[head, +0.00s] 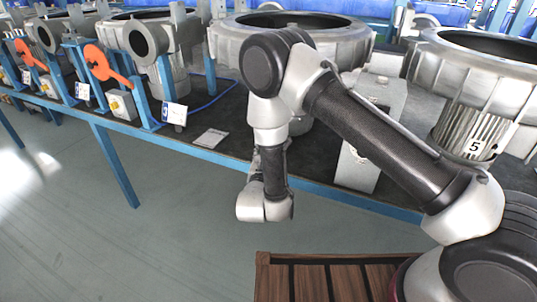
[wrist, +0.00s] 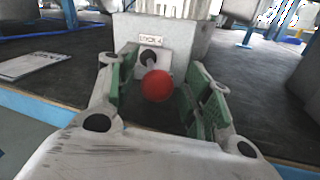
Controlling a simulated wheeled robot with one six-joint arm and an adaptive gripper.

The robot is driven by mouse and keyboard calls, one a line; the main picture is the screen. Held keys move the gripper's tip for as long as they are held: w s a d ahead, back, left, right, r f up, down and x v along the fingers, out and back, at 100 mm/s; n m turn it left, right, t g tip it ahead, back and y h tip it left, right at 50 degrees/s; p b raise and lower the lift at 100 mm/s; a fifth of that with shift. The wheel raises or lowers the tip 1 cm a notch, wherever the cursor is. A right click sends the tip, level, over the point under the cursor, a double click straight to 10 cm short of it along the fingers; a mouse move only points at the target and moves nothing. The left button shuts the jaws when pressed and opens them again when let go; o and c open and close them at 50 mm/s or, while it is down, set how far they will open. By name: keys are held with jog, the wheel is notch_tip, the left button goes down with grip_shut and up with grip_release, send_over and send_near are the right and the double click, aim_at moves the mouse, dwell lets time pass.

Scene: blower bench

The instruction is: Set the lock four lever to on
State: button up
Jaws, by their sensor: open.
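In the wrist view, a lever with a red ball knob (wrist: 157,86) comes out of a dark round opening in a pale grey lock box (wrist: 178,38). A small label plate (wrist: 150,41) above it seems to read LOCK 4. My gripper (wrist: 162,64) is open, with its green-padded fingers to the left and right of the red knob. The knob shows between the fingers, and no contact is visible. On and off marks cannot be read. In the head view, my arm hides this lever, and my fingers cannot be made out.
A white card (head: 211,138) lies on the dark bench top, which has a blue front edge (head: 340,190). Large grey blower housings (head: 345,42) stand along the bench. Orange levers (head: 101,64) are at the left. A slatted wooden surface (head: 320,282) is in front; open floor lies left.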

jog(key=s+a, duration=0.1)
jog(key=s, duration=0.6)
jog(key=shift+s, duration=0.2)
jog(key=shift+a, duration=0.15)
